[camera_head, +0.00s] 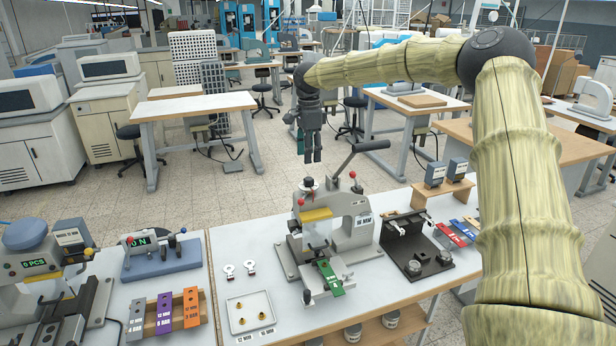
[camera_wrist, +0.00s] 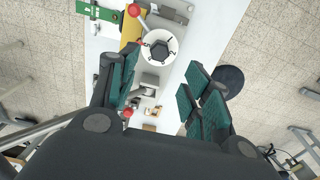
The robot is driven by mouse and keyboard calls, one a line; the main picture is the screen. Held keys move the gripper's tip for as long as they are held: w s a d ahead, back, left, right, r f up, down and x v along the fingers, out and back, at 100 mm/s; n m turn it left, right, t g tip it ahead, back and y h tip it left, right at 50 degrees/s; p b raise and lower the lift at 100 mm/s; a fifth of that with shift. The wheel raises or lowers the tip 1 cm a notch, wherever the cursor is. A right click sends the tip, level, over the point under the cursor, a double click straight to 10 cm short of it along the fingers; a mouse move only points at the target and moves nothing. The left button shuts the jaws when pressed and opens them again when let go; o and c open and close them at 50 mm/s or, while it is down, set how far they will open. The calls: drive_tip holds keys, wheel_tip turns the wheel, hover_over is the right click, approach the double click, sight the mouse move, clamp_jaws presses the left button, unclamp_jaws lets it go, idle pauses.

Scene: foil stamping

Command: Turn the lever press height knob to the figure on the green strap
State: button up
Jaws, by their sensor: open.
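The lever press (camera_head: 350,232) stands on the white table, its lever raised up to the right. Its height knob (camera_head: 308,186) is a dark knob on a white dial at the top left of the press. In the wrist view the knob (camera_wrist: 159,49) sits on the white dial with dark figures, too small to read surely. A green strap (camera_head: 328,276) lies on the front of the press; its figure is too small to read. My gripper (camera_head: 313,160) is open and empty, pointing down above the knob and apart from it. Its fingers (camera_wrist: 158,90) are spread in the wrist view.
A white tray (camera_head: 233,316) with small brass pieces and two tags lie left of the press. A dark fixture (camera_head: 436,262) and red and blue straps (camera_head: 449,234) stand to its right. A rack of coloured straps (camera_head: 165,318) is at front left. The press lever (camera_head: 370,146) rises beside my gripper.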

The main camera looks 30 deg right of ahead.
sight(309, 178)
wheel_tip(309, 178, down, 9)
drive_tip(key=p, duration=0.3)
drive_tip(key=shift+f, duration=0.15)
drive_tip(key=c, duration=1)
